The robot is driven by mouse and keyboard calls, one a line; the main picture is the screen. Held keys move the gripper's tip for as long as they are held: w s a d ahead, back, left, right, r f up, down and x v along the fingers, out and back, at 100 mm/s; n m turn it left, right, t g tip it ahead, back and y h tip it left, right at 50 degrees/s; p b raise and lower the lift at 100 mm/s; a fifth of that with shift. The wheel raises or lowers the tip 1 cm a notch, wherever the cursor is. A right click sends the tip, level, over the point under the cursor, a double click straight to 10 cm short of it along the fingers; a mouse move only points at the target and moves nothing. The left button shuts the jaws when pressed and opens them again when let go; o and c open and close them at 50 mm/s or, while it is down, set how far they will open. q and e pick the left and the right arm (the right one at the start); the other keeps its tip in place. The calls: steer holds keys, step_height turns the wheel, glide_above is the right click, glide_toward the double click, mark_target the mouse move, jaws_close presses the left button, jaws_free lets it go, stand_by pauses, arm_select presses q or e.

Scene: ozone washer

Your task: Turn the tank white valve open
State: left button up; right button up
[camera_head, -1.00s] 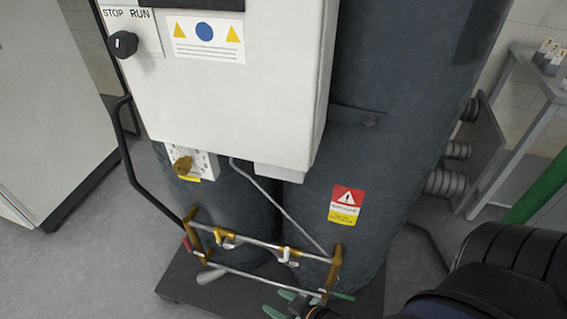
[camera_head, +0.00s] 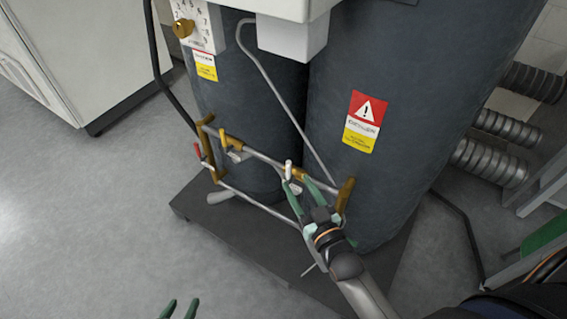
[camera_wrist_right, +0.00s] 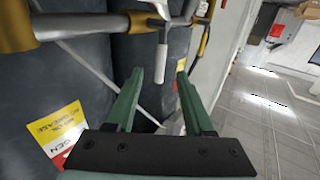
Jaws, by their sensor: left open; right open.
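The white valve handle (camera_head: 288,170) is on the metal pipework (camera_head: 262,205) at the front of the dark tanks. It also shows in the right wrist view (camera_wrist_right: 162,62), hanging down from a brass fitting. My right gripper (camera_head: 299,184) is open close to this handle, with its green fingers reaching up toward it. In the right wrist view, the handle's lower end appears between the two fingertips (camera_wrist_right: 159,73); I cannot tell whether they touch it. My left gripper (camera_head: 180,308) is open and empty at the bottom edge, with only its green fingertips in view.
A red-handled valve (camera_head: 197,152) sits at the pipework's left end. The right tank (camera_head: 420,90) stands close behind, with a warning label (camera_head: 364,121). A white control box (camera_head: 292,36) is above. Grey floor (camera_head: 80,210) is clear at left.

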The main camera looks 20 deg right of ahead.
steer(key=w+b, duration=0.1)
steer(key=w, duration=0.8)
steer(key=shift+w+a+b, duration=0.15)
steer(key=shift+a+b, duration=0.15)
steer(key=shift+a, duration=0.05)
jaws_close()
steer(key=shift+f, duration=0.1)
stand_by(0.8)
